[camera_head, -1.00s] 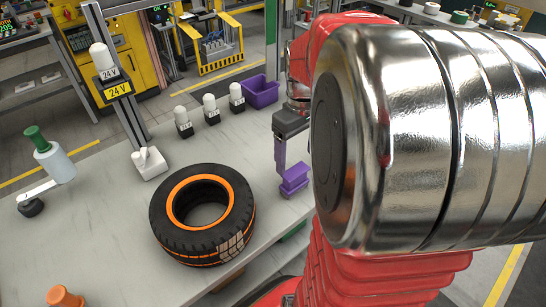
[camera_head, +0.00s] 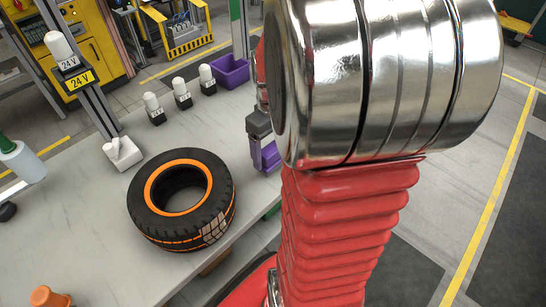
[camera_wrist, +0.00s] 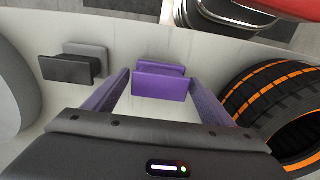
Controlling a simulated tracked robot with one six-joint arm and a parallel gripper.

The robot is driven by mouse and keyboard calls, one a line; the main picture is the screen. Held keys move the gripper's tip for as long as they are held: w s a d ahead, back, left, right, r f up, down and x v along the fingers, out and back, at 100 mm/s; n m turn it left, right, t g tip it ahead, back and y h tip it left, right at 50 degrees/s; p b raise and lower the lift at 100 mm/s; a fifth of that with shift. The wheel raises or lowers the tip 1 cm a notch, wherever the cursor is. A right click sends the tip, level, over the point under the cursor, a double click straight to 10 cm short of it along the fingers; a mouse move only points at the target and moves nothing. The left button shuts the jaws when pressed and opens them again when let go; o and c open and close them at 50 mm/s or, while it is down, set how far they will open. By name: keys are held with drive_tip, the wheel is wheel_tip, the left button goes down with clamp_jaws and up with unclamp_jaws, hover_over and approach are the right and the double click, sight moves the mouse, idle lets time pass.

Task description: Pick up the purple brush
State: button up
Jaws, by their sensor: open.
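The purple brush (camera_wrist: 160,84) is a small block with a flat face and a second purple part behind it. In the wrist view it stands on the pale worktop between my gripper's two purple fingers. My gripper (camera_wrist: 160,76) is open, with a gap between each finger and the brush. In the head view the brush (camera_head: 271,155) shows at the worktop's right edge, and my gripper (camera_head: 257,160) is just left of it, pointing down and partly hidden by my arm.
A dark grey block of similar shape (camera_wrist: 70,68) stands left of the fingers in the wrist view. The black and orange tyre (camera_head: 181,199) lies close by. Several white-topped pieces (camera_head: 182,92) and a purple bin (camera_head: 231,70) stand further back on the worktop (camera_head: 75,200).

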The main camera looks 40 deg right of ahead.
drive_tip(key=shift+f, duration=0.25)
drive_tip(key=shift+c, duration=0.7)
drive_tip(key=c, duration=0.9)
